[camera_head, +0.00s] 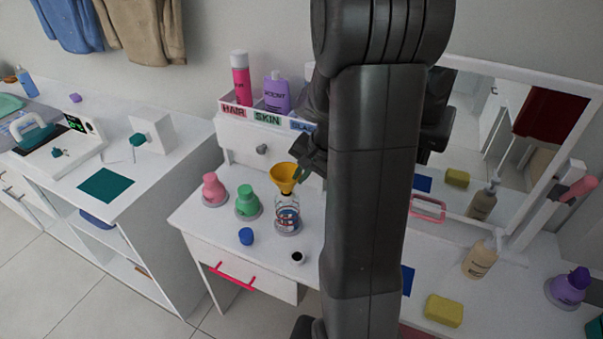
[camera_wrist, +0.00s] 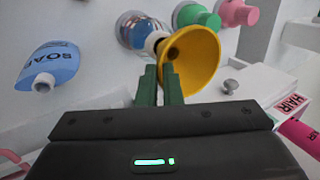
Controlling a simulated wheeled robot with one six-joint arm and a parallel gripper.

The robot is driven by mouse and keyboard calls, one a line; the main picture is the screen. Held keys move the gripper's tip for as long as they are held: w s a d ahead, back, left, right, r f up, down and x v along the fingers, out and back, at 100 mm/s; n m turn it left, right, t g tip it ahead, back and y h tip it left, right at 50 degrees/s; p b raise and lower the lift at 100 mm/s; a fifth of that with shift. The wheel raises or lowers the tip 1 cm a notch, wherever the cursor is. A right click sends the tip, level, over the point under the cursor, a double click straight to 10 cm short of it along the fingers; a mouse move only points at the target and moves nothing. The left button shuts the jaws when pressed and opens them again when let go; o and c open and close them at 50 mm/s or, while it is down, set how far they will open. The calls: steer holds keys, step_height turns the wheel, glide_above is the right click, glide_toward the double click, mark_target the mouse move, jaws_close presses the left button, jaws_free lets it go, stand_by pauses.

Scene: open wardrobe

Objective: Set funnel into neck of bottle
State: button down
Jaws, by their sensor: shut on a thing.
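The yellow funnel (camera_head: 284,179) is upright, directly over the clear bottle (camera_head: 287,215) on the white dresser top. Its spout end is at the bottle's mouth; I cannot tell whether it is inside the neck. My gripper (camera_head: 303,172) comes in from the right, partly hidden by my arm. In the wrist view, the green fingers of my gripper (camera_wrist: 160,84) are closed on the rim of the funnel (camera_wrist: 203,62). The bottle (camera_wrist: 132,30) is beyond the funnel there, with its neck partly hidden by the funnel.
A green bottle (camera_head: 247,203) and a pink one (camera_head: 214,190) stand left of the clear bottle. A blue cap (camera_head: 246,236) and a small dark-centred cup (camera_head: 298,258) are in front. A labelled organizer (camera_head: 265,118) stands behind. A blue soap pouch (camera_wrist: 48,66) shows in the wrist view.

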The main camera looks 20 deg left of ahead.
steer(key=shift+f+b, duration=0.7)
steer(key=shift+f, duration=0.25)
steer(key=c, duration=1.5)
jaws_free()
steer(key=v, duration=1.4)
steer(key=shift+a+f, duration=0.1)
